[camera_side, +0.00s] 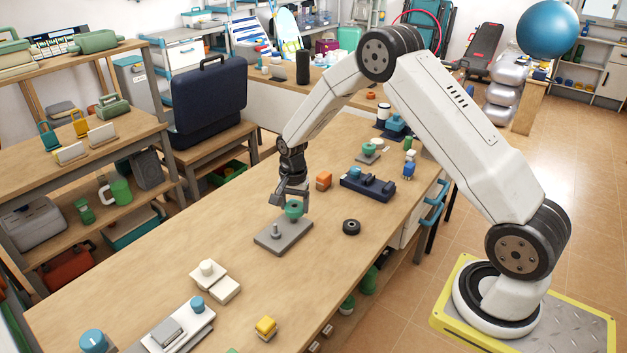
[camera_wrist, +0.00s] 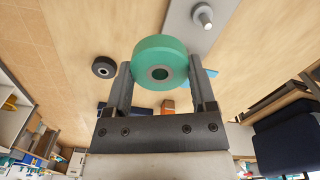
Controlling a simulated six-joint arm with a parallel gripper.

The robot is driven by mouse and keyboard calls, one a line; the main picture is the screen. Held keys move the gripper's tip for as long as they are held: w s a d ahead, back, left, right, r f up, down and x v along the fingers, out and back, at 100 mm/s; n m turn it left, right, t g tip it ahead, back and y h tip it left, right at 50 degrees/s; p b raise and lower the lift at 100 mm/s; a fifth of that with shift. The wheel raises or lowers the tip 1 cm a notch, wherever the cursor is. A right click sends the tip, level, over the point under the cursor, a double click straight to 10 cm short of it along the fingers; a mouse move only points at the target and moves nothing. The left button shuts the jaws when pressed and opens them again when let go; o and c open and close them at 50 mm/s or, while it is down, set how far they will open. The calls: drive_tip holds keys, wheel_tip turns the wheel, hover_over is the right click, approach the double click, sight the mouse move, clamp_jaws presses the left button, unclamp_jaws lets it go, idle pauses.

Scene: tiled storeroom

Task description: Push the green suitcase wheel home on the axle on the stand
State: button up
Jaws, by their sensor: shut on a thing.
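The green suitcase wheel (camera_side: 294,209) is held in my gripper (camera_side: 290,198), above the table. In the wrist view the green wheel (camera_wrist: 160,64) sits between the two fingers (camera_wrist: 160,80), with its bore showing. The stand (camera_side: 283,236) is a grey plate lying on the table just below and left of the wheel. The axle (camera_side: 275,230) is a short grey peg standing upright on it. In the wrist view the axle (camera_wrist: 203,16) is up and right of the wheel, clear of it. The wheel is apart from the axle.
A black wheel (camera_side: 351,227) lies on the table right of the stand.

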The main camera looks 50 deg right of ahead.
hover_over(275, 224)
drive_tip(key=shift+r, duration=0.3)
drive_tip(key=shift+f, duration=0.15)
idle(0.4)
drive_tip(key=shift+f, duration=2.65)
drive_tip(key=shift+f, duration=2.25)
drive_tip(key=o, duration=1.2)
drive_tip(key=shift+c, duration=0.2)
drive_tip(key=shift+r, duration=3.9)
